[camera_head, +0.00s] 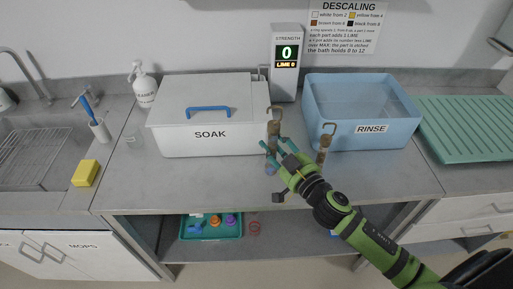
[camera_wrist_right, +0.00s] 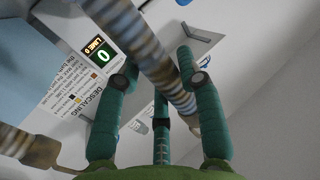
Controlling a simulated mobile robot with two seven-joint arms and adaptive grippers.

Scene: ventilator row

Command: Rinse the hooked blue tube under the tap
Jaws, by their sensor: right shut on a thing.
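A hooked ribbed tube (camera_head: 273,128), brown-crusted with a bluish lower end, stands upright at the right end of the soak box. My right gripper (camera_head: 275,147) is shut on it, its green fingers around the middle. In the right wrist view the tube (camera_wrist_right: 146,45) runs between the fingers, with brown and blue-grey bands. The tap (camera_head: 84,95) is at the sink on the left. My left gripper is not in view.
The lidded white soak box (camera_head: 180,142) is left of the gripper, the blue rinse tub (camera_head: 350,135) right. A display (camera_head: 287,55) reads 0.

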